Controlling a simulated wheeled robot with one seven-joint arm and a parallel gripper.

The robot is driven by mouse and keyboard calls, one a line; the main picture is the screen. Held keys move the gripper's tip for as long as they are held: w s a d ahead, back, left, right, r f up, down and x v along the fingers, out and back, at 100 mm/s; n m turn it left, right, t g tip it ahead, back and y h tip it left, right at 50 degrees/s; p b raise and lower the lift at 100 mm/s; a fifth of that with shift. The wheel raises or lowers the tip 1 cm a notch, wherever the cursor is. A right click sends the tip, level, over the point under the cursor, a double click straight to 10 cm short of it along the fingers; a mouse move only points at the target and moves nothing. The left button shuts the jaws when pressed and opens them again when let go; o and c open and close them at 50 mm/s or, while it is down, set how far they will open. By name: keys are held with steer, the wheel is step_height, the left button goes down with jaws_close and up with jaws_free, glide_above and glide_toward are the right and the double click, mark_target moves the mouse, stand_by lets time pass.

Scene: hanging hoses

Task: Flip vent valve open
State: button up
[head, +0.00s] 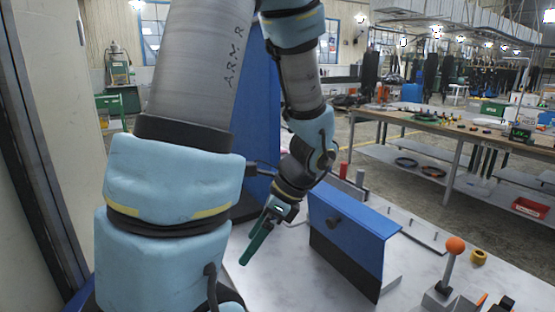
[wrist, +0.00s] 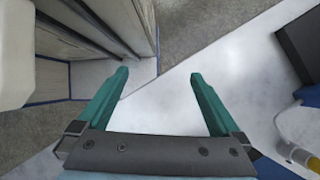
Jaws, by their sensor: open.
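I cannot tell for sure which part is the vent valve. A lever with an orange ball knob (head: 455,245) stands upright on a grey base at the right of the white worktop. A white fitting with a yellow part (wrist: 307,158) shows at the lower right there.
The white worktop (head: 290,278) is clear below my gripper. A yellow ring (head: 478,257) and small tools lie at its right. Red and grey cylinders (head: 343,171) stand behind the panel. A long wooden bench (head: 480,135) is farther back. A dark block (wrist: 302,45) is upper right in the wrist view.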

steer(key=n+h, duration=0.2)
steer(key=n, duration=0.4)
steer(key=w+a+r+n+t+h, duration=0.1)
steer(key=n+h, duration=0.1)
steer(key=n, duration=0.4)
steer(key=w+n+t+h, duration=0.1)
steer(key=n+h, duration=0.1)
steer(key=n, duration=0.4)
steer(key=shift+a+r, duration=0.15)
steer(key=shift+a, duration=0.25)
